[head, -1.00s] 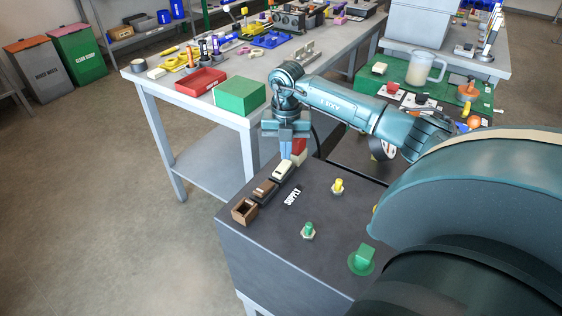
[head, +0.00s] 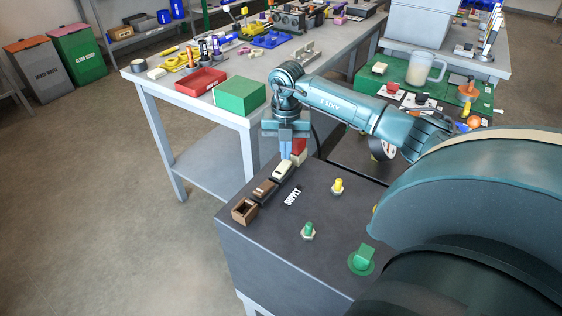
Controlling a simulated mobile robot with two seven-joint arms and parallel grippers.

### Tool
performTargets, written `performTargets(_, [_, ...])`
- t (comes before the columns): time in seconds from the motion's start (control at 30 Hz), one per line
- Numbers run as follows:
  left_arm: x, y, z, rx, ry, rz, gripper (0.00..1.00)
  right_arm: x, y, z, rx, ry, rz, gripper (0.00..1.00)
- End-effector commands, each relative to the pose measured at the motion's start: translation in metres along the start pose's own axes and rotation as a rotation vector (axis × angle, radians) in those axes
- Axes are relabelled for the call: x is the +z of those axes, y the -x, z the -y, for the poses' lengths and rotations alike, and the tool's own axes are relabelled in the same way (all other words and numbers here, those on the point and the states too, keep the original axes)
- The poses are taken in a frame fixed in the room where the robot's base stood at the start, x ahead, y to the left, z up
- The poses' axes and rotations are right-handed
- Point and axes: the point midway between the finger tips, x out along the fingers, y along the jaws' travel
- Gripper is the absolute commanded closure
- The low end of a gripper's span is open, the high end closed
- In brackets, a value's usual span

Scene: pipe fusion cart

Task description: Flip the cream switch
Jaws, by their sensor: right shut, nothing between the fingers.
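The cream switch (head: 282,170) is a rocker on the dark top of the cart panel (head: 268,222), in a row of rockers near the panel's far left edge. A dark brown rocker (head: 264,190) and a brown one (head: 244,211) sit nearer, and a red one (head: 299,147) sits beyond it. My right gripper (head: 286,157) points down with its fingers shut and empty. Its tips are at the far end of the cream switch; I cannot tell whether they touch it. My left gripper is not in view.
A "SUPPLY" label (head: 293,196), a yellow toggle (head: 338,187), a green toggle (head: 308,231) and a green knob (head: 362,259) are on the panel. A workbench with a green box (head: 239,96) and red tray (head: 202,82) stands behind.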

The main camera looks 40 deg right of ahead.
Motion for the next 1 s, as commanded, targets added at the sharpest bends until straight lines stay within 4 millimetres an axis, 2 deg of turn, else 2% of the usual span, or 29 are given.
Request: performTargets(1.0, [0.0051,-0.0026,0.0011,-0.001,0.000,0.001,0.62,-0.0001,-0.0085,0.0001,-0.001,0.000,-0.001,1.00])
